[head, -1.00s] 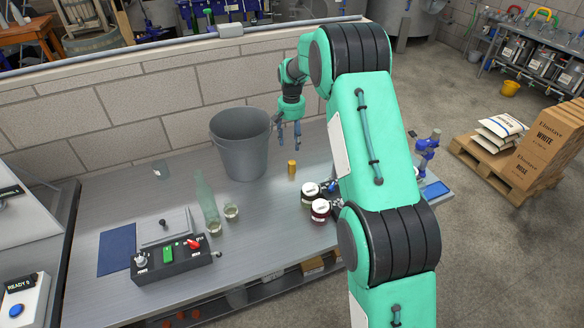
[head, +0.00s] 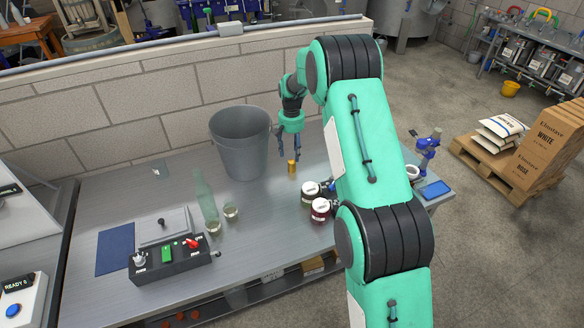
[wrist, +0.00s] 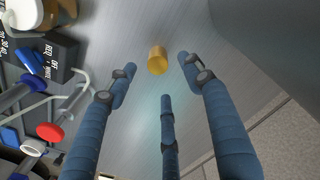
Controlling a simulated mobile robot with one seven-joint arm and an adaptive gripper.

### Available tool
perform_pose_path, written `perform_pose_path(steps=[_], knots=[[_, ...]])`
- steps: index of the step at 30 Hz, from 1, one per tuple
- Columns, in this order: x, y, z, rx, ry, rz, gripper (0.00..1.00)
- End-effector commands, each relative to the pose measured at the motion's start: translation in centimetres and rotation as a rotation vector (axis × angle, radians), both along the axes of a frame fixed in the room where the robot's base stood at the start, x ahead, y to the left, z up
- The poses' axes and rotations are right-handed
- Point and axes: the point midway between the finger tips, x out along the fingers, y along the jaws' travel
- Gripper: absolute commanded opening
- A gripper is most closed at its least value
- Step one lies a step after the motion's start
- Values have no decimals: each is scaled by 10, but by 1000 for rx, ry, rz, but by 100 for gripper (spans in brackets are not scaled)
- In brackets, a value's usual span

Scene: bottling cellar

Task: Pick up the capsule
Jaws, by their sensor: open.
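The capsule (head: 292,167) is a small gold cylinder standing upright on the grey metal bench, to the right of the grey bucket. In the wrist view the capsule (wrist: 157,60) shows beyond the fingertips, between the two outer fingers. My gripper (head: 289,154) has slim blue fingers pointing down, just above the capsule in the head view. The fingers are spread apart and empty in the wrist view. Whether any finger touches the capsule cannot be told.
The grey bucket (head: 240,142) stands close to the left of my gripper. Two dark jars with white lids (head: 320,208) stand nearer and to the right. A green bottle (head: 205,200), glasses and a black control box (head: 172,260) are farther left. A block wall rises behind.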

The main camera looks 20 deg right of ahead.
Motion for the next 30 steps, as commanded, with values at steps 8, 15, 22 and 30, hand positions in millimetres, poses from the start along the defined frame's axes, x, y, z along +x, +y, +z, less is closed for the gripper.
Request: perform_pose_path(steps=[8,15,22,30], knots=[[0,0,-24,0,-1,0,51],[1,0,-24,0,-1,0,51],[1,-1,-30,0,-1,0,51],[1,-2,-60,0,1,0,51]])
